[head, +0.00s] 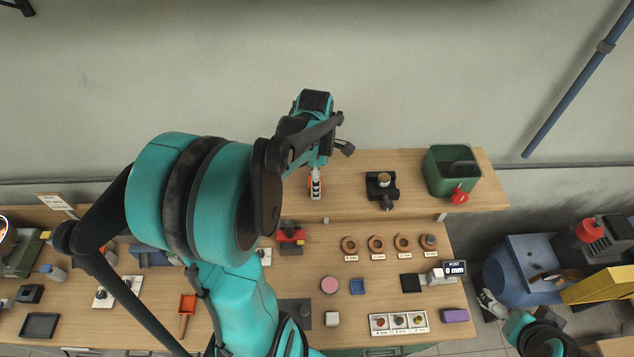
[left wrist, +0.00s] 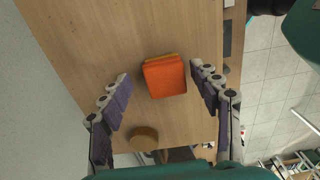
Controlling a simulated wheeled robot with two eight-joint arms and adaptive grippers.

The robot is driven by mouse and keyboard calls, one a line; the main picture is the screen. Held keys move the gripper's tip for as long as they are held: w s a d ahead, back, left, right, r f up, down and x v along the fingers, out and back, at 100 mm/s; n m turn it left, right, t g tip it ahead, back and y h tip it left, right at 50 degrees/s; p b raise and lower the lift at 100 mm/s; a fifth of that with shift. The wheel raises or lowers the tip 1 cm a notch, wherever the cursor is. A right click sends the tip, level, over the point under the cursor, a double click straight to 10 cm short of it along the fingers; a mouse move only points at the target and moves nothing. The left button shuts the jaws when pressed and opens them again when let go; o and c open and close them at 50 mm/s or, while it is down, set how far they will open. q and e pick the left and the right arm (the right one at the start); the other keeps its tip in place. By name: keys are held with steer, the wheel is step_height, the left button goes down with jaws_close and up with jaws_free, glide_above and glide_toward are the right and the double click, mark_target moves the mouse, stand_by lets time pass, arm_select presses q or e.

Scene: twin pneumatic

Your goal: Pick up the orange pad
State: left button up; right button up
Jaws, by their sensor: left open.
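The orange pad (left wrist: 165,78) lies on a wooden surface in the left wrist view, a block with rounded corners and a paler orange edge at its far side. I cannot make it out in the head view, where my left arm covers part of the shelf. My left gripper (left wrist: 160,76) is open, with its two purple-padded fingers on either side of the pad and gaps between them and it. Nothing is held. My right gripper (head: 490,302) is low at the right edge of the bench in the head view, small and partly hidden by its arm.
A round tan disc (left wrist: 143,138) lies close to the pad. The raised shelf (head: 340,168) carries a dark fixture (head: 382,188) and a green bin (head: 452,172). The bench below holds several rings, a pink disc (head: 330,285) and blocks. The wall stands close behind the shelf.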

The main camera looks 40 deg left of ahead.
arm_select(q)
steer(key=shift+s+f, duration=0.2)
steer(key=shift+f, duration=0.05)
steer(key=shift+s+r, duration=0.1)
steer(key=shift+s, duration=0.25)
steer(key=shift+w, duration=0.25)
steer(key=c, duration=1.2)
steer(key=shift+s, duration=0.1)
steer(key=shift+c, duration=0.7)
arm_select(e)
steer(key=shift+s, duration=0.4)
arm_select(q)
steer(key=shift+r, duration=0.6)
step_height(320, 180, up, 3)
steer(key=shift+f+b, duration=0.1)
steer(key=shift+b, duration=0.25)
steer(key=d+r+b, duration=0.1)
steer(key=d+r, duration=0.6)
steer(key=d, duration=0.4)
steer(key=shift+w+d+b, duration=0.3)
steer(key=shift+d, duration=0.05)
arm_select(e)
step_height(320, 180, down, 2)
steer(key=shift+f, duration=0.1)
